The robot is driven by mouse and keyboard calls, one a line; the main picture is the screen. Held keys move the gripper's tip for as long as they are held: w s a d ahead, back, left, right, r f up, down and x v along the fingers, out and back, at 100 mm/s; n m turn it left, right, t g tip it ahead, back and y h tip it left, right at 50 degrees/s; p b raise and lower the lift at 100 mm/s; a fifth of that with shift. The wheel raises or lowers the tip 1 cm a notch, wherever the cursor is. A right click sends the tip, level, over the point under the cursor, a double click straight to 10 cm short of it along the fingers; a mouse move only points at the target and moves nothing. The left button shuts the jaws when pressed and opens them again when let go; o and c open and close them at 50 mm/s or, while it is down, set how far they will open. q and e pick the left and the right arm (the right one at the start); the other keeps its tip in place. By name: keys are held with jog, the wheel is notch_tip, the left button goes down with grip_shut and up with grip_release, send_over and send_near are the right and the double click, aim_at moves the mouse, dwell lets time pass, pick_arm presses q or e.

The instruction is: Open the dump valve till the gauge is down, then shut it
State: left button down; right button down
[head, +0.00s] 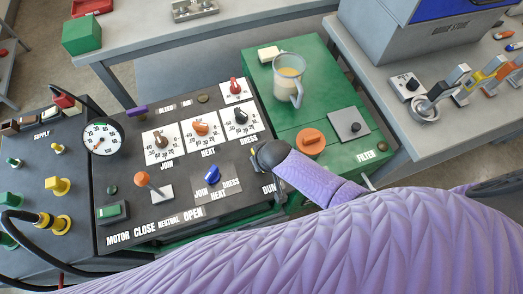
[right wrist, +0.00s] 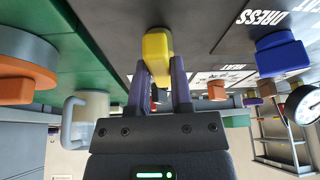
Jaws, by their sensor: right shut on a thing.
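My right gripper (right wrist: 158,85) is shut on a yellow knob (right wrist: 158,45), seen close up in the right wrist view, with a finger on each side. The round white pressure gauge (head: 101,138) stands at the panel's upper left. Its small reddish needle seems to point to the lower left, but the value is too small to read surely. The gauge also shows at the right wrist view's edge (right wrist: 304,103). My left gripper is out of view.
The dark panel (head: 225,215) carries an orange-topped lever (head: 142,179), a blue knob (head: 212,174) and several dials. Right of it, a green surface (head: 262,83) holds a clear jug (head: 288,82) and an orange round knob (head: 311,140). Black hoses cross the left side.

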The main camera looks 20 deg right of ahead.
jog(key=shift+s+a, duration=0.1)
jog(key=shift+a, duration=0.1)
jog(key=shift+w+d, duration=0.25)
jog(key=shift+d, duration=0.05)
jog(key=c, duration=0.6)
grip_release()
jog(key=shift+s+a, duration=0.1)
jog(key=shift+a, duration=0.05)
jog(key=shift+o, duration=0.4)
jog(key=shift+w+d, duration=0.2)
jog(key=shift+w, duration=0.05)
pick_arm(q)
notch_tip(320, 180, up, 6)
jog(key=p, duration=0.6)
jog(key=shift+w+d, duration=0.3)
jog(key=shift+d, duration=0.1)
pick_arm(e)
jog(key=v, duration=0.9)
jog(key=shift+r, duration=0.4)
jog(key=shift+s, duration=0.1)
